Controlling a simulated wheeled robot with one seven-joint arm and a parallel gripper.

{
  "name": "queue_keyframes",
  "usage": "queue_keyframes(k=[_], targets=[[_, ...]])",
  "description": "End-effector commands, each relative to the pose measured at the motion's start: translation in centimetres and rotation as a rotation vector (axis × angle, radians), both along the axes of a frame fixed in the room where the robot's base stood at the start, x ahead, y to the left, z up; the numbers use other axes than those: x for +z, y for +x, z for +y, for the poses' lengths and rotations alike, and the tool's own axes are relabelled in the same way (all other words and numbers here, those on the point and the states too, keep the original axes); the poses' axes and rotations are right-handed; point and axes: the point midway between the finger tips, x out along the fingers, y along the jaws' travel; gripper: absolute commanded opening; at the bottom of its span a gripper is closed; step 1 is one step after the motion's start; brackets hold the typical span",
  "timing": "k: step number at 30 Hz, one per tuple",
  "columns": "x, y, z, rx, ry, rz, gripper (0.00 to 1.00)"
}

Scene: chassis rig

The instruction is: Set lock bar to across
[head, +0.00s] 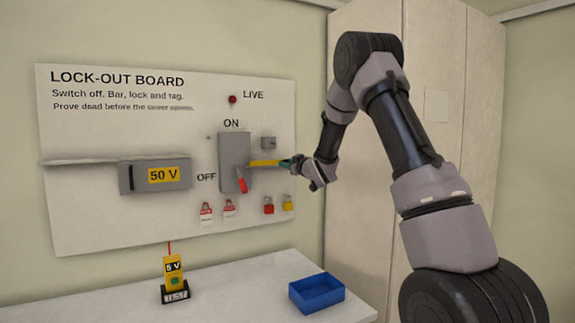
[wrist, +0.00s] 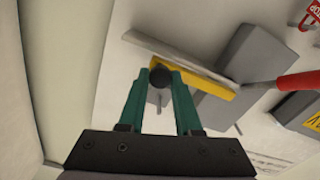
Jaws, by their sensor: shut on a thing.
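The yellow lock bar (head: 266,163) lies about level on the lock-out board, its left end at the right edge of the grey switch box (head: 232,147). In the wrist view the yellow bar (wrist: 205,84) runs from my fingertips to the grey box (wrist: 258,60). My gripper (head: 290,163) is at the bar's right end. In the wrist view my gripper (wrist: 158,76) is shut on the bar's dark round knob (wrist: 160,78). The red switch handle (head: 242,184) points down, beside OFF.
Red tags (head: 206,212) and padlocks (head: 268,207) hang below. A grey cover (head: 127,178) marked 50 V is at left, with a thin rail (head: 80,162) across the board. A yellow tester (head: 174,274) and blue tray (head: 316,294) stand on the bench. A tall cabinet (head: 355,220) is at right.

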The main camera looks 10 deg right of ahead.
Motion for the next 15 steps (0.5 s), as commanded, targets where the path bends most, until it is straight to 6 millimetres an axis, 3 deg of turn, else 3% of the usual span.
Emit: queue_keyframes(k=[7, 15], targets=[[0.0, -0.1, 0.4, 0.0, 0.001, 0.0, 0.0], [0.0, -1.7, 5.1, 0.003, 0.001, 0.0, 0.0]])
